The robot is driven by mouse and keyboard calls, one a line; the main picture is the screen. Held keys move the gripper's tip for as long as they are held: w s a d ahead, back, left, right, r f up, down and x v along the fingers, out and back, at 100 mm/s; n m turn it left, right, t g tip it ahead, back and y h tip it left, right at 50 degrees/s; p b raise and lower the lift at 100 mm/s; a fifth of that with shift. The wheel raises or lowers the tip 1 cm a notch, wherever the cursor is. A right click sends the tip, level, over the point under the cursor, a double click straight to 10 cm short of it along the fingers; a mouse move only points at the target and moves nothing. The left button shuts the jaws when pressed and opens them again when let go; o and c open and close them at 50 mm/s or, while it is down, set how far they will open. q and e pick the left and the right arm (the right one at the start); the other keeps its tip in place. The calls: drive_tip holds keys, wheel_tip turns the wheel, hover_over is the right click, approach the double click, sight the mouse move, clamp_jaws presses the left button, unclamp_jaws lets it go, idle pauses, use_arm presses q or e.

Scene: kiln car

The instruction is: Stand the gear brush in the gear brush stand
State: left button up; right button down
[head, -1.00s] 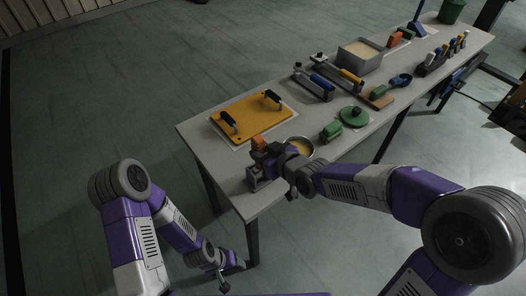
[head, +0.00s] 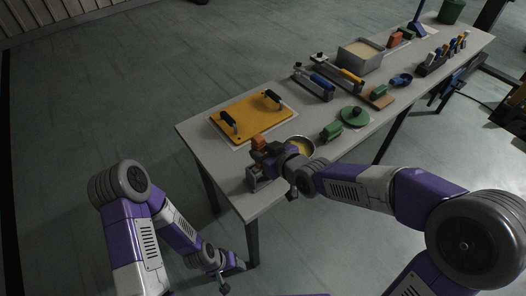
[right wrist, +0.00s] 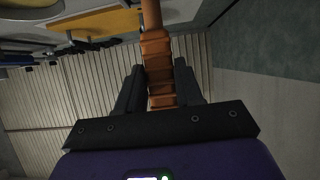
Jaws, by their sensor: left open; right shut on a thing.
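My right gripper (head: 262,153) is over the near left end of the table. In the right wrist view its dark fingers (right wrist: 160,85) are shut on a ridged orange handle (right wrist: 156,52), which I take for the gear brush. A bit of orange (head: 258,142) shows beyond the gripper in the head view; the brush's far end is hidden. A small grey block-like thing (head: 253,181) is just below the gripper at the table corner; I cannot tell whether it is the gear brush stand. My left gripper (head: 223,287) is open and empty, low beside the table.
The table (head: 205,152) holds a yellow board (head: 248,118) with black handles, a round bowl (head: 305,147), a green brush (head: 331,131), a green disc (head: 354,118) and a grey tray (head: 360,56). Several tools stand in a dark rack (head: 432,65). Floor left of the table is clear.

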drive_tip(key=shift+f, duration=0.6)
idle(0.7)
drive_tip(key=c, duration=0.6)
unclamp_jaws()
drive_tip(key=shift+c, duration=0.2)
drive_tip(key=p+v, duration=0.4)
drive_tip(key=v, duration=0.4)
idle(1.1)
idle(0.3)
